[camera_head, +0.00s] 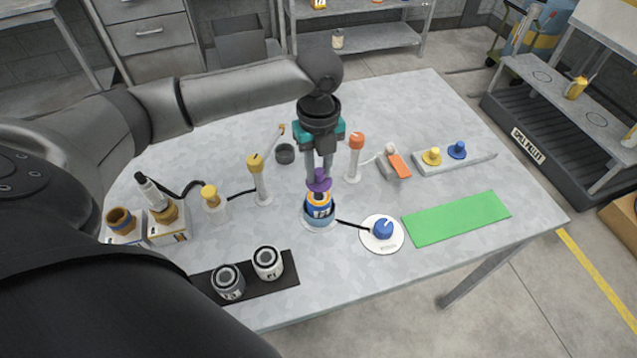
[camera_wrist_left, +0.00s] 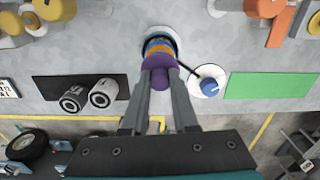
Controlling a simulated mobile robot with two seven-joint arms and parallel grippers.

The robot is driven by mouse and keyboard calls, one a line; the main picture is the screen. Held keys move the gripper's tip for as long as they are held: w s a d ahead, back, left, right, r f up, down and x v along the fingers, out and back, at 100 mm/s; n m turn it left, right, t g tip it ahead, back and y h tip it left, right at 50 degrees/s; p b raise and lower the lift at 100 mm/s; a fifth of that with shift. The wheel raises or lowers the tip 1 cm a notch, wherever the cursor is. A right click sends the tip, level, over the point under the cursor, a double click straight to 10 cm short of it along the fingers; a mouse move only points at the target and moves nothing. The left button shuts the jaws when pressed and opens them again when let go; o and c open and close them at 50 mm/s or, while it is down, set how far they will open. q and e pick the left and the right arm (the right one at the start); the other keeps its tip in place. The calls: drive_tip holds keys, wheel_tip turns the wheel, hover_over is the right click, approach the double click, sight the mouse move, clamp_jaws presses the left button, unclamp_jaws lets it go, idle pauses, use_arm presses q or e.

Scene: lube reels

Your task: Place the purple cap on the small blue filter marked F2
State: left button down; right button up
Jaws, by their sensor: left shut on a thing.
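The purple cap (camera_head: 319,181) is held between the fingers of my left gripper (camera_head: 319,173), which points down. In the left wrist view the purple cap (camera_wrist_left: 158,63) sits between the fingertips (camera_wrist_left: 159,76). The small blue filter (camera_head: 319,212) with an orange band stands upright on a pale round base directly below the cap. Its front label is too small to read surely. The cap is at or just above the filter's top; I cannot tell whether they touch. In the left wrist view the filter (camera_wrist_left: 159,47) is partly hidden behind the cap. My right gripper is not in view.
A blue knob on a white disc (camera_head: 382,234) is joined to the filter's base by a black cable. A green mat (camera_head: 457,218) lies to the right. Two canisters stand on a black mat (camera_head: 284,286). Yellow-topped (camera_head: 255,163) and orange-topped (camera_head: 357,141) posts stand behind the filter.

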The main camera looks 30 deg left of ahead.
sight(318, 184)
use_arm(q)
wheel_tip(318, 184, down, 4)
drive_tip(key=shift+f+b, duration=0.25)
drive_tip(key=shift+b, duration=0.1)
drive_tip(key=shift+r, duration=0.1)
drive_tip(key=c, duration=0.7)
unclamp_jaws()
wheel_tip(318, 184, up, 12)
drive_tip(key=shift+p, duration=1)
